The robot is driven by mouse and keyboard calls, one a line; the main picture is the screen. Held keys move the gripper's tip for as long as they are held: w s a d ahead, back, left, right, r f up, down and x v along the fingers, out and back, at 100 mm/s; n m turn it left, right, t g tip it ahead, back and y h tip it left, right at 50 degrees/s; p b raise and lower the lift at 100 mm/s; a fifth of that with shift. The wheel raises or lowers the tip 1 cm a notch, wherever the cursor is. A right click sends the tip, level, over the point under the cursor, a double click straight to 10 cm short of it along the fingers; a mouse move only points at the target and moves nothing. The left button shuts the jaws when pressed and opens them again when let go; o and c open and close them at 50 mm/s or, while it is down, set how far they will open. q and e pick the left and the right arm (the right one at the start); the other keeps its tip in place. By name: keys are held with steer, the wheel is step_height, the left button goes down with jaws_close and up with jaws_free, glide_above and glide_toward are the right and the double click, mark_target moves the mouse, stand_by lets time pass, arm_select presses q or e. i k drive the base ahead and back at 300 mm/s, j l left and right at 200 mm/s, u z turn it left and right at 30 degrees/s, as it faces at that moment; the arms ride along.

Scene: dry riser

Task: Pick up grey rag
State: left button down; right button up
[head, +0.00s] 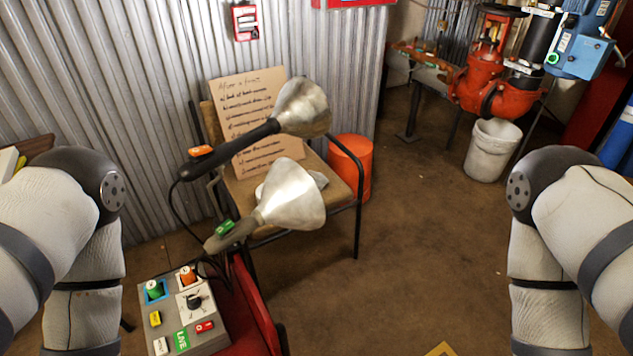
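A pale grey, crumpled thing that looks like the grey rag (319,179) lies on the tan seat of a chair (341,188) against the corrugated wall. Most of it is hidden behind the lower metal lamp shade (291,196), so its full shape cannot be told. Both of my arms show at the left and right edges, bent at the elbow and pointing down. Both grippers are outside the picture, below its lower edge.
Two metal-shaded lamps, the upper one (303,108), stand between me and the chair. A control box (178,318) sits on a red cart at lower left. A cardboard sign (238,108) leans on the chair back; an orange bucket (352,160) stands beside it. Floor at centre right is clear.

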mark_target(319, 180)
steer(key=i+l, duration=0.2)
steer(key=l, duration=0.15)
steer(key=i+l, duration=0.2)
steer(key=l, duration=0.2)
steer(key=i+l, duration=0.2)
steer(key=l, duration=0.15)
steer(key=i+l, duration=0.2)
steer(key=l, duration=0.2)
steer(key=i+l, duration=0.25)
steer(key=i, duration=0.25)
steer(key=z, duration=0.05)
